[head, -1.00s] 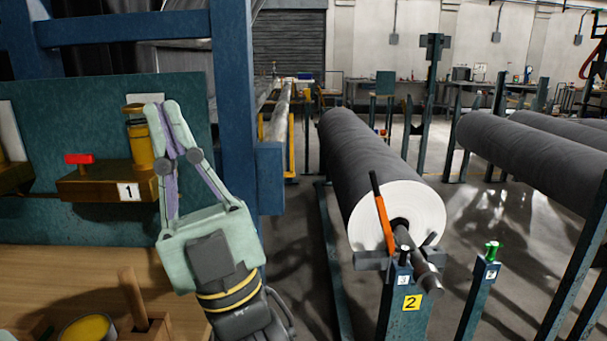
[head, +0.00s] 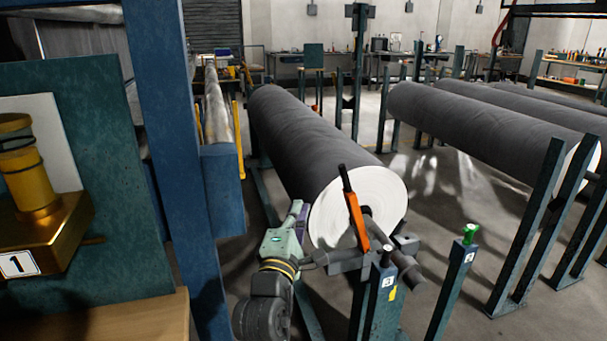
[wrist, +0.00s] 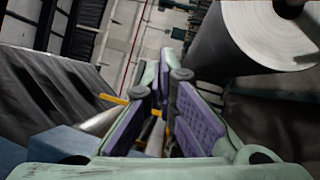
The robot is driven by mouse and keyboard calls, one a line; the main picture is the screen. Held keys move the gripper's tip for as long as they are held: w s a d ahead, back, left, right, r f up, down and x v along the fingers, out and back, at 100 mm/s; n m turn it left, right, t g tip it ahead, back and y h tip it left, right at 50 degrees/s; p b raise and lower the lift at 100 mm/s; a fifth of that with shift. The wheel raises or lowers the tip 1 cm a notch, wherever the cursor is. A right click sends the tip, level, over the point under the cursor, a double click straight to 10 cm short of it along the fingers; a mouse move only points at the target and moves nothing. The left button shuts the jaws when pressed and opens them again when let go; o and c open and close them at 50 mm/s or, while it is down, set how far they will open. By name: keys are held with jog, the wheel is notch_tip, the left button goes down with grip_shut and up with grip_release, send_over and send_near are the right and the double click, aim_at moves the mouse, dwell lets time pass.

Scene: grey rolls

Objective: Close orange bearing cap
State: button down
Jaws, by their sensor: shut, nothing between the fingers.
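The orange bearing cap (head: 357,222) stands raised and tilted, with its dark handle pointing up. My gripper (head: 299,208) is shut and empty. In the head view it appears to the left of the cap, apart from it, against the left edge of the roll's end. In the wrist view the fingers (wrist: 165,75) come together at the tips, and the roll's white end (wrist: 270,35) is at upper right. The cap is not visible there.
A second post with a green knob (head: 470,234) stands to the right. More grey rolls (head: 480,120) lie behind it. A blue upright frame (head: 172,150) and a brass fixture labelled 1 (head: 45,225) are at left. Open floor shows between the rolls.

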jog(key=w+d+p, duration=0.1)
jog(key=w+d, duration=0.2)
jog(key=w, duration=0.3)
jog(key=w+d+r+h+p, duration=0.1)
jog(key=w+d+p, duration=0.1)
jog(key=w, duration=0.4)
jog(key=shift+w+d+r+g, duration=0.25)
jog(key=shift+d+r+g, duration=0.05)
jog(key=shift+d, duration=0.3)
